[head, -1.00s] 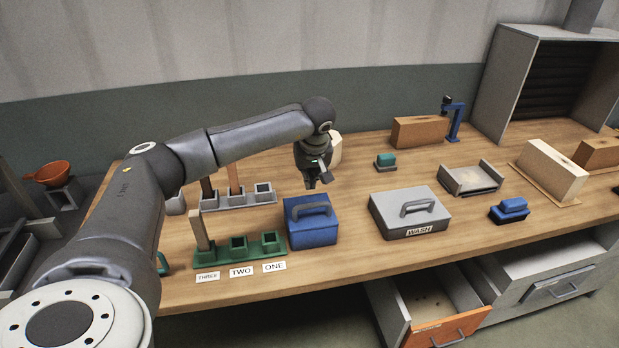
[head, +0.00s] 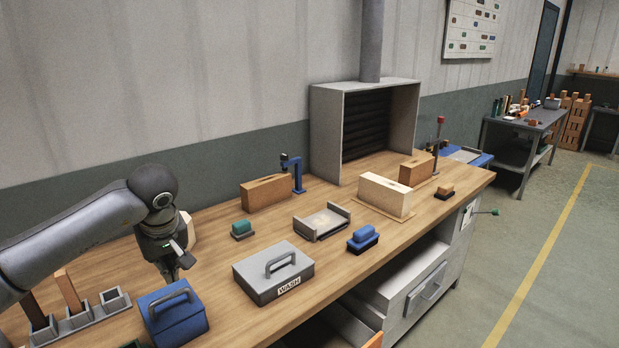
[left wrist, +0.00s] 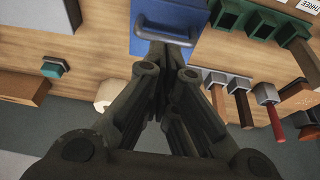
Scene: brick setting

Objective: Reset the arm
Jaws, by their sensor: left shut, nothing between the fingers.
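My left gripper (head: 172,274) is shut and empty. In the head view its arm comes in from the left and the gripper points down, just behind a blue box with a handle (head: 172,318). In the left wrist view the closed fingers (left wrist: 168,75) overlap the picture near the grey handle of the blue box (left wrist: 170,15). I cannot tell whether they touch it. My right gripper is in neither view.
A grey box marked WASH (head: 274,275) stands right of the blue box. A grey tray (head: 322,222), a blue brush (head: 363,238) and a cream brick (head: 384,197) lie farther right. A grey rack (head: 82,318) is at left. Floor right of the bench is clear.

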